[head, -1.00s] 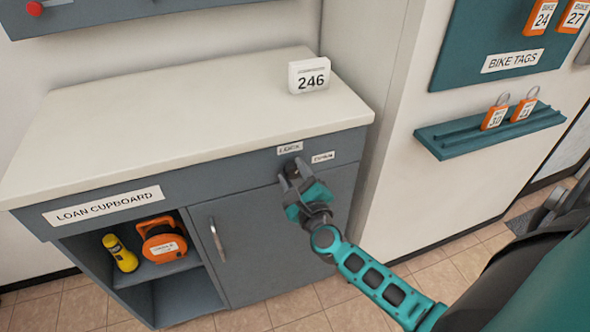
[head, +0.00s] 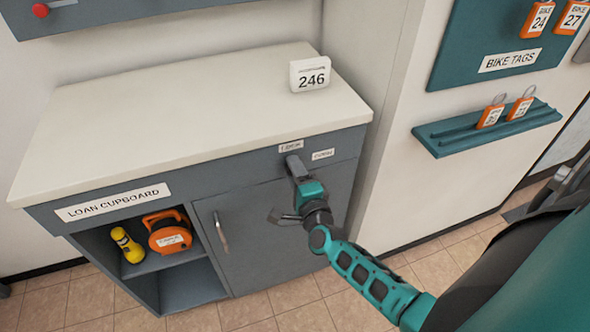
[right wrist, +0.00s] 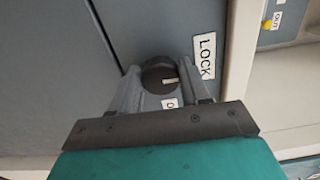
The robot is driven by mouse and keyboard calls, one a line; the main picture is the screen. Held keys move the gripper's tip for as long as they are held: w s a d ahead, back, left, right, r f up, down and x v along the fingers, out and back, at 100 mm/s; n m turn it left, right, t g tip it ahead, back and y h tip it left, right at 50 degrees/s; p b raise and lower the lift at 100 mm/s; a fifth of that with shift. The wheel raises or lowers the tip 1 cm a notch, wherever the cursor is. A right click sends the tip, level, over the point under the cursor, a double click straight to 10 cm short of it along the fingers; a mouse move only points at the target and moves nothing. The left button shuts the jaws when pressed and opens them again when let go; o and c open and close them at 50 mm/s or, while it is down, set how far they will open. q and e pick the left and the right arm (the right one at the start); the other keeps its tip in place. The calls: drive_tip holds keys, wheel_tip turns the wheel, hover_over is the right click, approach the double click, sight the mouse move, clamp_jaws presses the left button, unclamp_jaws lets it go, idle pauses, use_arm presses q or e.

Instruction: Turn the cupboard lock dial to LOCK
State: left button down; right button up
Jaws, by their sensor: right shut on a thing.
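The lock dial (right wrist: 154,77) is a dark round knob with a short white mark, on the front of the grey loan cupboard (head: 262,230). In the right wrist view the mark points right, towards the side with the LOCK label (right wrist: 205,57). A second label (right wrist: 170,103), starting with O, is partly hidden below the dial. My right gripper (head: 294,166) is shut on the dial, with one finger on each side. In the head view the gripper hides the dial, under the small LOCK label (head: 291,146). My left gripper is not in view.
A white 246 sign (head: 310,75) stands on the pale worktop (head: 180,115). The open shelf holds a yellow torch (head: 128,245) and an orange item (head: 168,234). A cupboard door handle (head: 221,232) is left of my gripper. A teal rack (head: 470,132) hangs at right.

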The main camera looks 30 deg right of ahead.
drive_tip(key=shift+n, duration=0.4)
drive_tip(key=o, duration=1)
drive_tip(key=shift+o, duration=0.2)
drive_tip(key=v, duration=1.3)
